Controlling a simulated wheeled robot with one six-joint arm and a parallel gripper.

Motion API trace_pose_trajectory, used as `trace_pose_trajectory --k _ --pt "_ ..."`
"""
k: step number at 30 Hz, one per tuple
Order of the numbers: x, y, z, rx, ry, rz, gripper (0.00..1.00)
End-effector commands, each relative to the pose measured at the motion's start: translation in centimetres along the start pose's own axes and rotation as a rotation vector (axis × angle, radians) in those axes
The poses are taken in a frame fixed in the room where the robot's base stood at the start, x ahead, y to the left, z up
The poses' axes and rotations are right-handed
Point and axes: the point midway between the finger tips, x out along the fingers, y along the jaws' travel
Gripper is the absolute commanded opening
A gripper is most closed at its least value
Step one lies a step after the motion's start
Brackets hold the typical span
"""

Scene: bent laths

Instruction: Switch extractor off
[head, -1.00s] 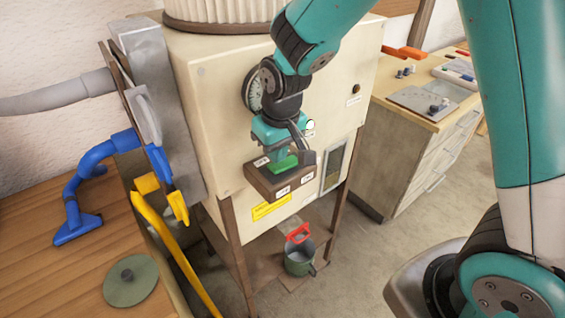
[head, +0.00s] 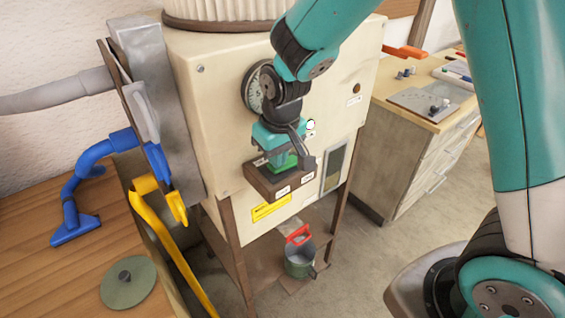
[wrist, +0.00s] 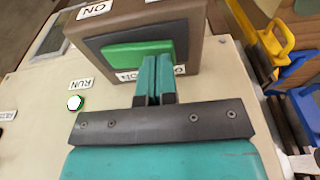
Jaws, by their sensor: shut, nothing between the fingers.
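The extractor is a cream cabinet (head: 225,110) on brown legs. On its front is a brown switch box (head: 262,185) with a green rocker (head: 287,161), partly hidden by my gripper in the head view. The wrist view shows the green rocker (wrist: 125,56) in a dark frame, with white labels on the box; one is partly covered by my fingers. My gripper (wrist: 157,72) is shut and empty, its fingertips at the rocker's near edge; I cannot tell whether they touch. A white lamp with a green rim (wrist: 75,103) sits by a RUN label.
A round dial (head: 257,90) is behind my wrist. A drawer cabinet (head: 405,160) stands at right.

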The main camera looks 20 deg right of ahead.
Motion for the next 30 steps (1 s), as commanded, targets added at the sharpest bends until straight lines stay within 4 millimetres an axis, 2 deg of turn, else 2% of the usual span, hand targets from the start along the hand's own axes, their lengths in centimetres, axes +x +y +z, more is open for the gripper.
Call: trace_pose_trajectory --k 16,30 --pt "0.4 0.0 0.1 0.0 0.0 0.0 0.0" --pt "-3.3 0.0 -0.5 0.0 0.001 0.0 0.0"
